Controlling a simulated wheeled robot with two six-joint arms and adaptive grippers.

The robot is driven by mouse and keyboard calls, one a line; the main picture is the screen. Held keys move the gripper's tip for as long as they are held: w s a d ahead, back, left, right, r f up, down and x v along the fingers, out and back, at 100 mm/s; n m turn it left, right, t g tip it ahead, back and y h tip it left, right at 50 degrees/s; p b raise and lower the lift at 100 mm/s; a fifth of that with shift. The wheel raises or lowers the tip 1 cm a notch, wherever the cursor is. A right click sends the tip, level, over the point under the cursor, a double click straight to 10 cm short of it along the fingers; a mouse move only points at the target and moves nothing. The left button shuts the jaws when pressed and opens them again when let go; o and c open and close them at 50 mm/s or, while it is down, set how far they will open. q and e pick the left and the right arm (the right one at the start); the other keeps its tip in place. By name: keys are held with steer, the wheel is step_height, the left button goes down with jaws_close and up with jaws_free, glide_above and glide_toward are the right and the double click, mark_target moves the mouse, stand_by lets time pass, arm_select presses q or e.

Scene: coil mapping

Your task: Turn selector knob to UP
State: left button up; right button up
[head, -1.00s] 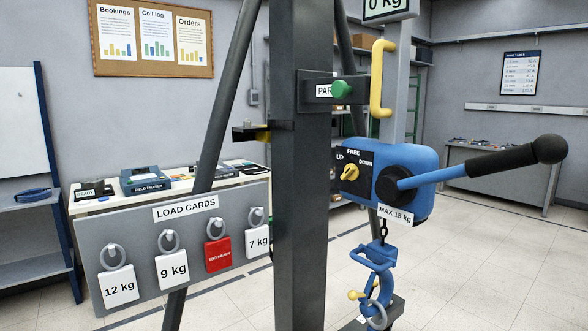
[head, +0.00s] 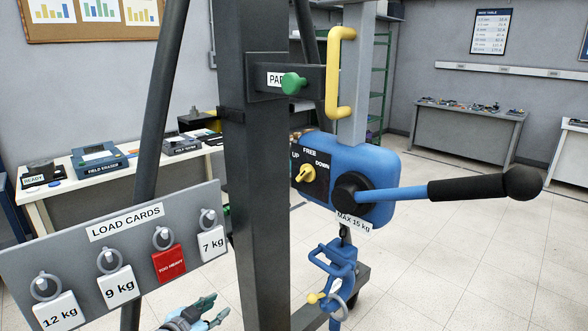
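The yellow selector knob (head: 305,175) sits on a dark plate (head: 310,190) on the left side of the blue hoist body (head: 365,170). The plate is marked UP at left, FREE at top and DOWN at right. The knob's bar seems to slant up toward the DOWN side, but it is too small to be sure. My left gripper (head: 218,304) shows at the bottom edge, below the load cards and well below and left of the knob. Its fingers look apart and empty. My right gripper is out of view.
A long black-gripped lever (head: 465,187) sticks out right from the hoist. A dark post (head: 256,190) stands between the load card board (head: 125,255) and the hoist. A yellow handle (head: 333,80) and green knob (head: 293,83) are above; a blue hook (head: 338,262) hangs below.

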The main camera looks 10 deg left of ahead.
arm_select(q)
steer(key=w+d+r+m+t+h+p, duration=0.2)
steer(key=d+r+m+h, duration=0.1)
steer(key=r, duration=1.3)
steer(key=m+h+p, duration=0.2)
steer(key=m+h, duration=0.3)
steer(key=m, duration=0.2)
glide_toward(301, 175)
steer(key=p+x, duration=0.2)
steer(key=x, duration=0.6)
steer(key=shift+d, duration=0.1)
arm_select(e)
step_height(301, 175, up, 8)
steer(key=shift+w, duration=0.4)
arm_select(q)
steer(key=shift+c, duration=0.2)
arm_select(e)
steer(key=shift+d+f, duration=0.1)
arm_select(q)
steer(key=shift+w, duration=0.1)
jaws_close()
